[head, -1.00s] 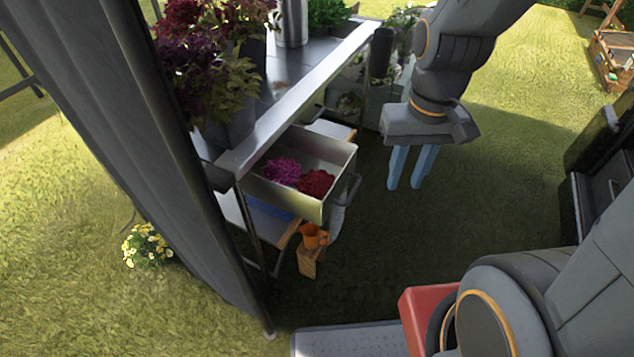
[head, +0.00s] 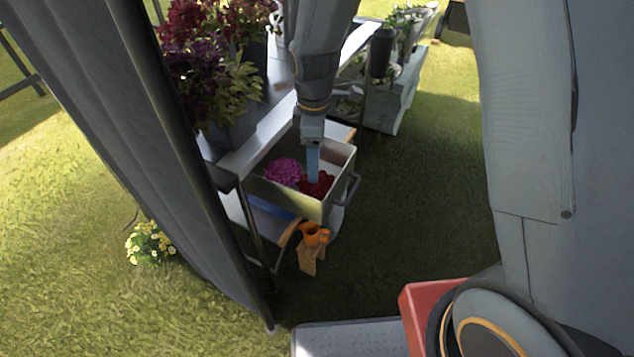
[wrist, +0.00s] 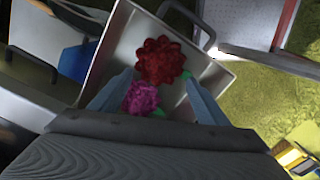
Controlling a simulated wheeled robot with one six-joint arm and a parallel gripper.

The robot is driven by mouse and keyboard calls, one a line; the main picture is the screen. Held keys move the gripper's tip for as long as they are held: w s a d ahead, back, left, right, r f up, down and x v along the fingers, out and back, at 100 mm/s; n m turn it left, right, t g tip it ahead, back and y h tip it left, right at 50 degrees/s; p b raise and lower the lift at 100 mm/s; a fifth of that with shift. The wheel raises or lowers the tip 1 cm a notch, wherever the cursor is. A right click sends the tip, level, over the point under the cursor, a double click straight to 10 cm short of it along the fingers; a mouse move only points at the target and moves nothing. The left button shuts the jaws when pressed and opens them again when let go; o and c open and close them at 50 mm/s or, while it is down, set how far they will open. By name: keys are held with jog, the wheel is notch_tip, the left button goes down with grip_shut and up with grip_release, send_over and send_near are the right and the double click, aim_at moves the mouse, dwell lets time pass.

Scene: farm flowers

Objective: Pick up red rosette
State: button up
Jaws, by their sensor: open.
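The red rosette (head: 318,187) lies in the open metal drawer (head: 338,164), beside a magenta rosette (head: 283,171). In the head view my gripper (head: 313,180) points down over the drawer, and its blue fingers cover part of the red rosette. In the wrist view the red rosette (wrist: 161,60) sits ahead of and between the fingertips of my gripper (wrist: 158,84). The magenta rosette (wrist: 142,97) shows nearer the palm, also between the fingers in the picture. My gripper is open and holds nothing. I cannot tell whether the fingers touch the red rosette.
The drawer's walls stand close around my fingers, with a handle (head: 347,190) at its front. Potted dark-leaved plants (head: 228,95) stand on the bench above. A dark post (head: 190,165) rises at the left. Grass to the right is open.

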aim_at(318, 190)
jog(key=shift+d+f+p, duration=0.15)
jog(key=shift+f+p, duration=0.65)
jog(key=shift+f, duration=3.05)
jog(key=c, duration=1.1)
